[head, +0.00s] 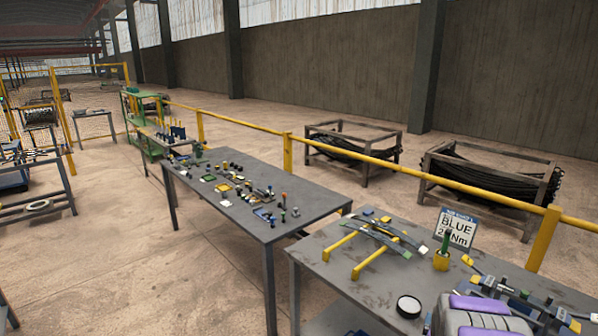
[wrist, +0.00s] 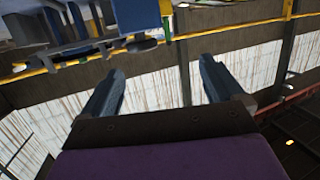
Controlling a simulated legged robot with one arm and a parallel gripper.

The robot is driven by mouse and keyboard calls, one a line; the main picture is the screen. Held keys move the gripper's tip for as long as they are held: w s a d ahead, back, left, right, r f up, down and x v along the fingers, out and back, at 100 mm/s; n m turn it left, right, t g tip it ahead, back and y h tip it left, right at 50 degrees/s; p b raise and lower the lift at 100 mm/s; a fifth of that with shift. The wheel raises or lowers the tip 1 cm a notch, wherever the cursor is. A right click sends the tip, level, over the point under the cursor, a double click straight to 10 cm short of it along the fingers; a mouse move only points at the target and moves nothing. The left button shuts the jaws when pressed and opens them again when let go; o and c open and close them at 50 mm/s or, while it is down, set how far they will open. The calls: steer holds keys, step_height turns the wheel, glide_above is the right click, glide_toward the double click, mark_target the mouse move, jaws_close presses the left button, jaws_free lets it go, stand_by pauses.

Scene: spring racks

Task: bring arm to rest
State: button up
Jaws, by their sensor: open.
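My gripper (wrist: 158,84) shows in the wrist view with its two blue-grey fingers wide apart and nothing between them. The wrist view is tilted, with wall panels, a yellow rail and blurred tabletop items at its top edge. In the head view, part of my arm, grey with purple patches (head: 478,304), shows at the bottom right, over the near table (head: 375,290). The fingertips cannot be made out clearly in the head view.
A second table (head: 225,205) carries small parts. A yellow rail (head: 365,155) runs behind.

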steer(key=s+a+r+n+g+y, duration=0.1)
steer(key=s+a+r+g+y, duration=0.3)
steer(key=a, duration=0.7)
steer(key=s+a+r+n+g+y, duration=0.1)
steer(key=s+a+r+g, duration=0.2)
steer(key=s+a, duration=0.5)
steer(key=s+a+r+n+g+y, duration=0.2)
steer(key=s+a+r+g, duration=0.2)
steer(key=s, duration=1.2)
steer(key=a+r, duration=0.2)
steer(key=a, duration=0.1)
steer(key=shift+a+r+b, duration=0.15)
steer(key=shift+a+b, duration=0.15)
steer(key=shift+a, duration=0.1)
steer(key=shift+o, duration=0.4)
steer(key=s+a+r+n+g, duration=0.1)
steer(key=s+g, duration=0.1)
steer(key=s, duration=0.6)
steer(key=s+a+r+g, duration=0.2)
steer(key=s, duration=0.6)
steer(key=shift+a+r+n, duration=0.15)
steer(key=shift+r+n, duration=0.15)
steer(key=shift+n, duration=0.1)
